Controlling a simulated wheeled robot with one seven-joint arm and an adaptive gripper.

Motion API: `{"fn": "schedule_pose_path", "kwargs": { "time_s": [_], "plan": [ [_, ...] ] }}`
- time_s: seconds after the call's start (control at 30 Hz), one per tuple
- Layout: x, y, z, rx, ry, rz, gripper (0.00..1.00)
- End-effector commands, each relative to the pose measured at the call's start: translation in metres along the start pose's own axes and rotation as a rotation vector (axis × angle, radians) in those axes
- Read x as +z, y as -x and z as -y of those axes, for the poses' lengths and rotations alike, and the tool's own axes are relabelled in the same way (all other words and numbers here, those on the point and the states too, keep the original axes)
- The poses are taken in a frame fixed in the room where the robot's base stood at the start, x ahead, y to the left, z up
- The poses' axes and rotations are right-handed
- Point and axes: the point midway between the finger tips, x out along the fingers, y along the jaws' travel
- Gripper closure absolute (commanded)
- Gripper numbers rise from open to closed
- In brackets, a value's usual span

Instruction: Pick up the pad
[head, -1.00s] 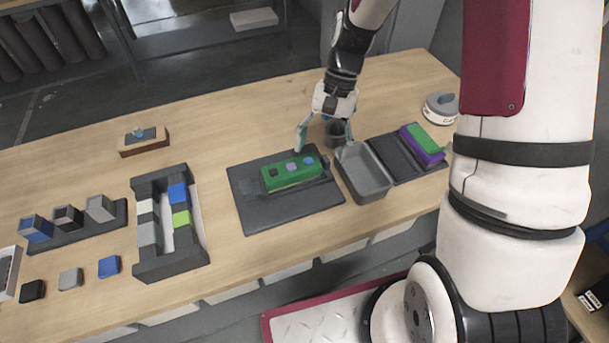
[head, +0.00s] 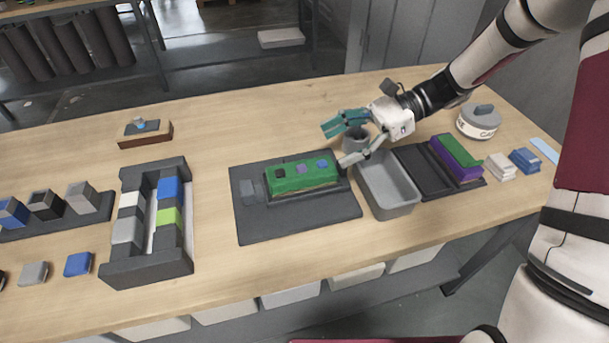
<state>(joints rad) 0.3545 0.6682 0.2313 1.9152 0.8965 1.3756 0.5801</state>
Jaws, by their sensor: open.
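No single object is clearly marked as the pad. A green slab (head: 300,181) with black, purple and blue squares on top lies on a dark fixture plate (head: 265,228) in mid-table. At the right, a green layer (head: 460,149) lies on a purple block (head: 449,162) on a dark tray (head: 421,172). Small pads, one grey (head: 34,273) and one blue (head: 78,264), lie at the front left. My gripper (head: 338,147) is open and empty, its fingers spread just behind and right of the green slab. I cannot tell whether a finger touches anything.
A round lidded container (head: 479,122), white blocks (head: 499,166) and blue blocks (head: 525,160) are at the right. A dark rack (head: 150,271) stands left. The table's back middle is clear.

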Motion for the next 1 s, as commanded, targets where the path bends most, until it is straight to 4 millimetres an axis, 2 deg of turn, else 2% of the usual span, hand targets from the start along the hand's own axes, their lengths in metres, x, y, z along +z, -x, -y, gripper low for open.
{"fn": "schedule_pose_path", "kwargs": {
  "time_s": [0.1, 0.43, 0.7, 1.0],
  "plan": [
    [0.000, -0.021, -0.001, 0.004, -0.001, 0.000, 0.28],
    [-0.002, -0.048, -0.003, 0.002, -0.001, -0.001, 0.28],
    [-0.004, -0.084, -0.007, 0.004, 0.000, -0.001, 0.28],
    [-0.004, -0.090, -0.006, 0.000, 0.000, -0.002, 0.28]
  ]
}}
